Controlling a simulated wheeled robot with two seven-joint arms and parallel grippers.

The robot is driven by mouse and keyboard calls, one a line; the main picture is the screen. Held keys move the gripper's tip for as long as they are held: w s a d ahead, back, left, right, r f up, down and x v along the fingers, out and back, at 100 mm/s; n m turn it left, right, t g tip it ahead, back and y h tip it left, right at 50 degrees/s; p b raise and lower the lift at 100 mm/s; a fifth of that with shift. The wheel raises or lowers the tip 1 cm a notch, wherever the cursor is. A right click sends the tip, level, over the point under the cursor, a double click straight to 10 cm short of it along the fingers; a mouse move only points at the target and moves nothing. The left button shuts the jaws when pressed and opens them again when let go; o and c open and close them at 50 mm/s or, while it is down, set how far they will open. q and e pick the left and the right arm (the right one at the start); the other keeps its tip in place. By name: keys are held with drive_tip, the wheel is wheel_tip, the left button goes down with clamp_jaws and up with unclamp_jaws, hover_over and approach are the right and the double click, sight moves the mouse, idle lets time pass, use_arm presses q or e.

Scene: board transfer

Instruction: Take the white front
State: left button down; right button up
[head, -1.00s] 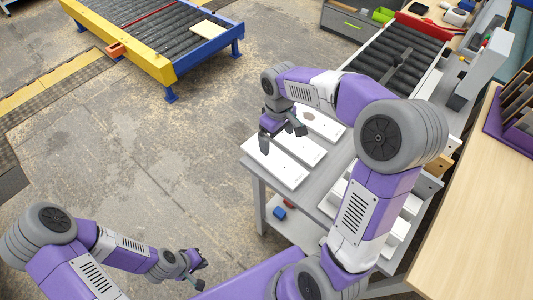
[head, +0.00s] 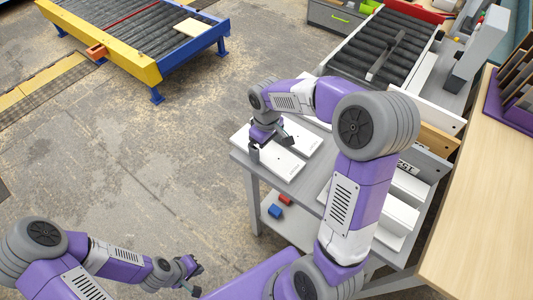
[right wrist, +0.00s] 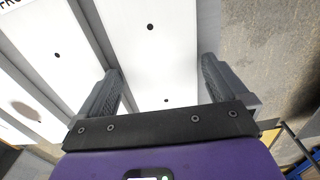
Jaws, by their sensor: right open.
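Flat white fronts lie side by side on the grey table (head: 238,157). The nearest white front (head: 285,168) is under my right gripper (head: 270,147); another white front (head: 303,143) lies behind it. In the right wrist view, my open right gripper (right wrist: 157,75) has one finger near each long edge of a white front (right wrist: 150,50) with small dark holes. I cannot tell whether the fingertips reach below its edges. A second white front (right wrist: 58,35) lies to its left. My left gripper (head: 190,273) is low at the lower left, away from the table; its jaw opening is unclear.
A roller conveyor (head: 385,55) stands behind the table. A yellow and blue conveyor (head: 145,60) stands at the back left. More white pieces (head: 400,213) sit right of my right arm. A wooden worktop (head: 490,200) is at the right. Open floor lies left of the table.

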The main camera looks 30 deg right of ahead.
drive_tip(key=shift+f, duration=0.45)
drive_tip(key=shift+r, duration=0.1)
drive_tip(key=c, duration=0.9)
drive_tip(key=shift+r, duration=0.1)
